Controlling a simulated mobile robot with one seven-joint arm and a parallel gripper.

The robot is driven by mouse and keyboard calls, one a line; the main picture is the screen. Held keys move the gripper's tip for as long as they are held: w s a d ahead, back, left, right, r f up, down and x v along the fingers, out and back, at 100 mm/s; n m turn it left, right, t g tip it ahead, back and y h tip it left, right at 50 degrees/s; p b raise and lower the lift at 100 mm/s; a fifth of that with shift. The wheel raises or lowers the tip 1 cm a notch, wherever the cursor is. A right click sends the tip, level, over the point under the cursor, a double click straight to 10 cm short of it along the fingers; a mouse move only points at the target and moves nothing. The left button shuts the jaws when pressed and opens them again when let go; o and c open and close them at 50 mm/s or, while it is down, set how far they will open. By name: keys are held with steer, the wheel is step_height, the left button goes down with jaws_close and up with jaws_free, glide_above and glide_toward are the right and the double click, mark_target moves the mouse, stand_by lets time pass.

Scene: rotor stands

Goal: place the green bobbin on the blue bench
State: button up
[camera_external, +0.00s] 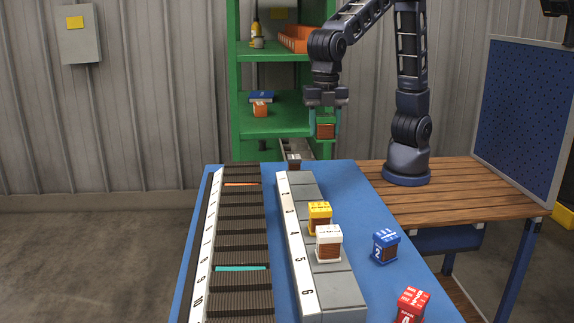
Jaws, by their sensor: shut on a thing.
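My gripper (325,122) has teal fingers and is shut on a small bobbin (325,131) with a copper-brown face. It holds the bobbin in the air, above and beyond the far end of the blue bench (366,226). The colour of the held bobbin's end plates is too small to tell, so I cannot confirm that it is green. No other bobbin in view is clearly green. The blue bench top has bare blue surface to the right of the grey numbered stand.
A blue bobbin (385,246) and a red one (411,305) sit on the bench's right. A ribbed rack (240,252) lies left.

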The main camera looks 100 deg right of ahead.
glide_above(341, 203)
step_height(341, 203, down, 4)
step_height(341, 203, down, 20)
steer(key=shift+r, duration=0.15)
stand_by(0.4)
steer(key=o, duration=1.2)
steer(key=shift+c, duration=0.2)
